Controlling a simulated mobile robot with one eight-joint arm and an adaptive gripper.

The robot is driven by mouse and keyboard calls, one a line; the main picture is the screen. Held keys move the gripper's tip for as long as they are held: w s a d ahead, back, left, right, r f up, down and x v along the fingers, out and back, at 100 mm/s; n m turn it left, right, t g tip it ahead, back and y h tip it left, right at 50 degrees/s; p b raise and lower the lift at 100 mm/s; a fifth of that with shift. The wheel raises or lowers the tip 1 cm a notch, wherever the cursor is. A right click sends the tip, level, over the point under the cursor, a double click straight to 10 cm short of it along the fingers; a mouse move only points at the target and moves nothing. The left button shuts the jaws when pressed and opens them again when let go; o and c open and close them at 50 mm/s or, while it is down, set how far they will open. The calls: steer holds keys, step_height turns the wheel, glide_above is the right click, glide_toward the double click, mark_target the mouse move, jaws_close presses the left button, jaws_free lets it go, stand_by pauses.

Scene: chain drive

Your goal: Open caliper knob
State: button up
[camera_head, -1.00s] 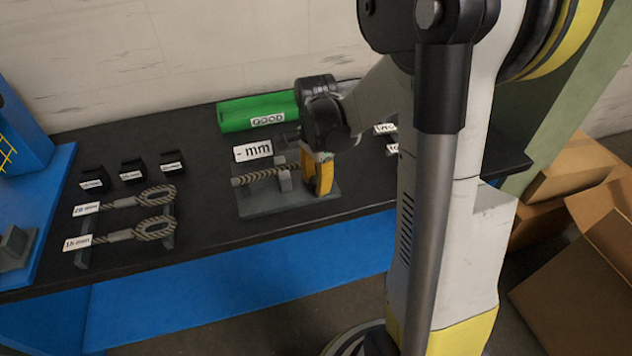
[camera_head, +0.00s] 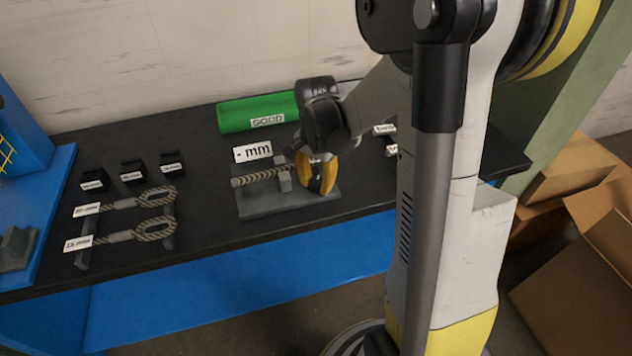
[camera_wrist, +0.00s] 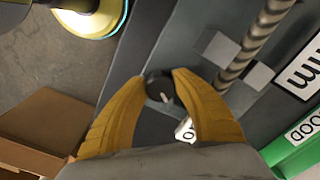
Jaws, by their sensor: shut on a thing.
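The caliper (camera_head: 270,205) is a grey fixture on the dark bench, with a braided rod (camera_head: 255,177) lying along it between grey blocks. In the wrist view the caliper knob (camera_wrist: 160,89) is a small dark round piece with a pale mark. My gripper (camera_head: 318,186) has yellow fingers and points down at the right end of the fixture. In the wrist view my gripper (camera_wrist: 162,77) has one finger on each side of the knob, shut on it. The knob is mostly hidden by the fingers in the head view.
A "mm" sign (camera_head: 252,152) stands behind the fixture, and a green "GOOD" bin (camera_head: 240,113) is farther back. Looped cable pieces (camera_head: 150,229) and small black labelled boxes (camera_head: 132,171) are at the left. Bare bench lies between them and the fixture.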

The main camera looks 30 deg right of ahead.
mark_target(317, 181)
steer(key=n, duration=0.7)
steer(key=shift+s, duration=0.1)
stand_by(0.5)
steer(key=o, duration=0.9)
steer(key=shift+r, duration=0.1)
step_height(317, 181, up, 12)
steer(key=shift+f, duration=0.1)
